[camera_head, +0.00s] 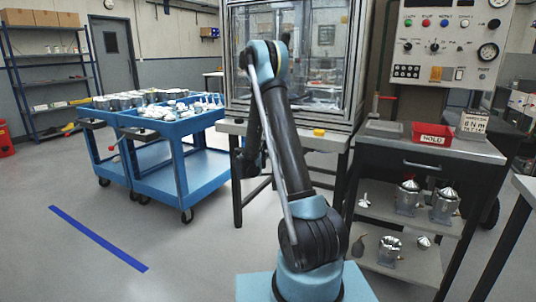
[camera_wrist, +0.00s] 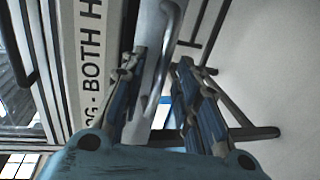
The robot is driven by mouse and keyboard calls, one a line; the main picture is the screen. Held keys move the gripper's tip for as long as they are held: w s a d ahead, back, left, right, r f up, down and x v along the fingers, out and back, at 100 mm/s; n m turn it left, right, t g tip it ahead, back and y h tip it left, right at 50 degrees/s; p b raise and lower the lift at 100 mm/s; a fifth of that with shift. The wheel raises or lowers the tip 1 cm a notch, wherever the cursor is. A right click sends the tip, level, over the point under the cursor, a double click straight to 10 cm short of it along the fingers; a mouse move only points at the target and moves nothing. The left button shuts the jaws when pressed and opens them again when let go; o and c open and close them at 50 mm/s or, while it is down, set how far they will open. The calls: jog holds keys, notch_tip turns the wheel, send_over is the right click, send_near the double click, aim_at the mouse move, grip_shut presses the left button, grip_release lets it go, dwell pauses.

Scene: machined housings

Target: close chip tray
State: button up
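In the wrist view, a grey metal panel with a curved bar handle (camera_wrist: 166,60) sits between the fingers of my gripper (camera_wrist: 160,72). It looks like the front of the chip tray (camera_wrist: 149,42), but I cannot be sure. The two dark fingers are spread apart, one on each side of the handle. I cannot tell whether either finger touches it.
A pale machine rail with the lettering "BOTH H" (camera_wrist: 92,50) runs left of the handle. Blue carts (camera_head: 190,125) with parts stand at the left. A dark bench (camera_head: 440,145) with a red bin (camera_head: 433,134) stands at the right. Floor between carts and arm is clear.

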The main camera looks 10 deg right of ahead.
jog(key=shift+w+d+f, duration=0.1)
jog(key=shift+w+d, duration=0.15)
jog(key=shift+w, duration=0.05)
grip_shut()
jog(key=shift+a, duration=0.1)
